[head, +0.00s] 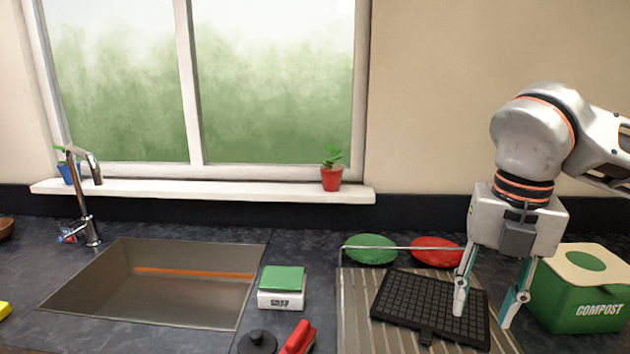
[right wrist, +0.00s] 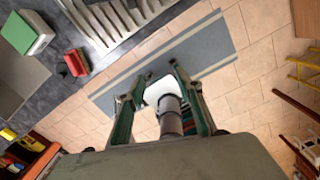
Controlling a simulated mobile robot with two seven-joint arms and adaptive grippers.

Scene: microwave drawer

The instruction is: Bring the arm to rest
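My right gripper (head: 483,312) hangs fingers-down at the right of the head view, in front of the black grid mat and left of the compost bin. Its two fingers are apart and nothing shows between them there. In the right wrist view the fingertips (right wrist: 157,82) are also apart, over the tiled floor beyond the counter's edge. A pale rounded part behind them seems to be my own body. My left gripper is in neither view.
A black grid mat (head: 411,306) lies on the drainer (head: 358,320). The green compost bin (head: 570,310) stands right of it. Red (head: 437,250) and green (head: 370,248) round items lie behind. A grey floor mat (right wrist: 212,50) lies below.

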